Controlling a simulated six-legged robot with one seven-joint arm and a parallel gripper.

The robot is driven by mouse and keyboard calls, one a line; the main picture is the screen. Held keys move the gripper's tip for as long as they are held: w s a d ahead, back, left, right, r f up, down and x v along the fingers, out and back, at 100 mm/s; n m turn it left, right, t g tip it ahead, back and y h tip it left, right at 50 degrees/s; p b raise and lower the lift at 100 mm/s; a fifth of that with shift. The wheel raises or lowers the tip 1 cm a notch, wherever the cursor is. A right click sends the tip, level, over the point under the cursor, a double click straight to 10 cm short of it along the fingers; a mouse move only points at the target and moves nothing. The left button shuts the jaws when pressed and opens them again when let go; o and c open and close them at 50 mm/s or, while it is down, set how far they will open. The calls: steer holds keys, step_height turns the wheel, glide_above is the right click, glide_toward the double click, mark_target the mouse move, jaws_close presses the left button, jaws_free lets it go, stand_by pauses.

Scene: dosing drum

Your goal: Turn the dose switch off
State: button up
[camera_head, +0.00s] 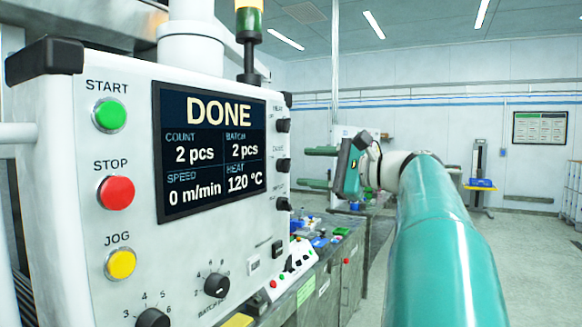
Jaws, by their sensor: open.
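The white control panel (130,255) fills the left side, seen at an angle. Three small black switches are stacked along its right edge. The middle switch (283,165) sits under a small label that seems to read DOSE; its setting is too small to tell. The upper switch (283,125) and the lower switch (284,204) are above and below it. My gripper (318,168) is at the end of my teal arm, right of the panel and apart from the switches. Its two green fingers point left, spread apart and empty.
The screen (210,150) reads DONE, 2 pcs, 120 °C. Green (109,115), red (116,193) and yellow (120,263) buttons and black dials (216,285) are on the panel. A cluttered bench (345,262) stands behind.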

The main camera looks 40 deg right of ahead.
mark_target(290, 166)
steer(key=x, duration=0.5)
steer(key=shift+w, duration=0.1)
steer(key=shift+c, duration=0.4)
steer(key=c, duration=0.9)
steer(key=shift+n, duration=0.4)
steer(key=n, duration=0.4)
steer(key=shift+n, duration=0.4)
steer(key=n, duration=0.6)
steer(key=shift+n, duration=0.3)
